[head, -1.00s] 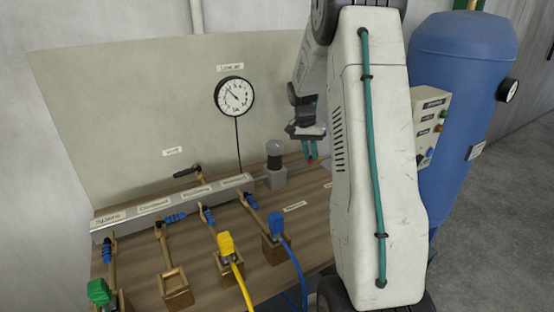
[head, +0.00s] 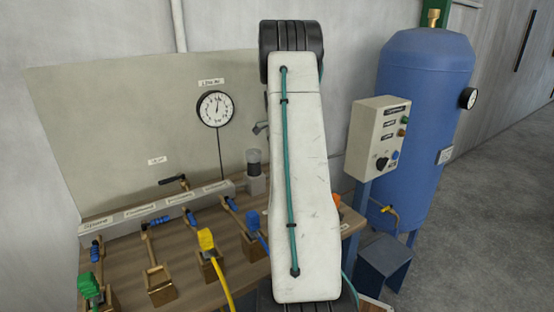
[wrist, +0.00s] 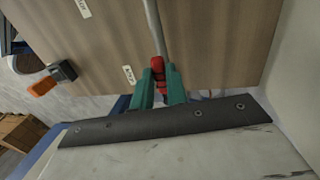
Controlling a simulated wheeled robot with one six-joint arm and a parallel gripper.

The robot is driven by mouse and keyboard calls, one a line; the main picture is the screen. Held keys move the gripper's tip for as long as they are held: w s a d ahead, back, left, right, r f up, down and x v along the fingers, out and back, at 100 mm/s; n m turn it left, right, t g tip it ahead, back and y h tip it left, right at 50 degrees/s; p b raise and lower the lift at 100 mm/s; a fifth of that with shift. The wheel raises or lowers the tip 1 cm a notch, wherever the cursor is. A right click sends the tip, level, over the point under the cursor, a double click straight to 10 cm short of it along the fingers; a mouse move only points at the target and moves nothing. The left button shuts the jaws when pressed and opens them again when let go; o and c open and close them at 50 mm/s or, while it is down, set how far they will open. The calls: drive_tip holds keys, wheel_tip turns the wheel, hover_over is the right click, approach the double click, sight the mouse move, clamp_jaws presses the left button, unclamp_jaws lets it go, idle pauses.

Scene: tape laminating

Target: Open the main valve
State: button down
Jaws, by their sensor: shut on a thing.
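In the wrist view, the green fingers of my gripper (wrist: 160,88) are closed around a small red valve handle (wrist: 157,64) at the end of a grey pipe (wrist: 153,25). The fingers cover part of the handle, so how far it is turned cannot be told. A small white label (wrist: 129,75) is on the bench beside it; its text is too small to read surely. In the head view, my white arm hides the gripper and the red handle.
The wooden bench (head: 190,290) carries a manifold (head: 155,210) with several branch lines, a yellow connector (head: 206,240) and a green one (head: 89,287). A round gauge (head: 215,108) is on the back panel. A control box (head: 377,140) and a blue tank (head: 425,130) stand right. An orange-handled tool (wrist: 43,86) is near the bench edge.

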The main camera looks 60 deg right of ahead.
drive_tip(key=shift+d+r, duration=0.1)
drive_tip(key=c, duration=1.4)
unclamp_jaws()
drive_tip(key=r, duration=0.2)
drive_tip(key=w+r, duration=0.1)
drive_tip(key=r, duration=0.4)
drive_tip(key=shift+w+d+r, duration=0.15)
drive_tip(key=shift+d+r, duration=0.15)
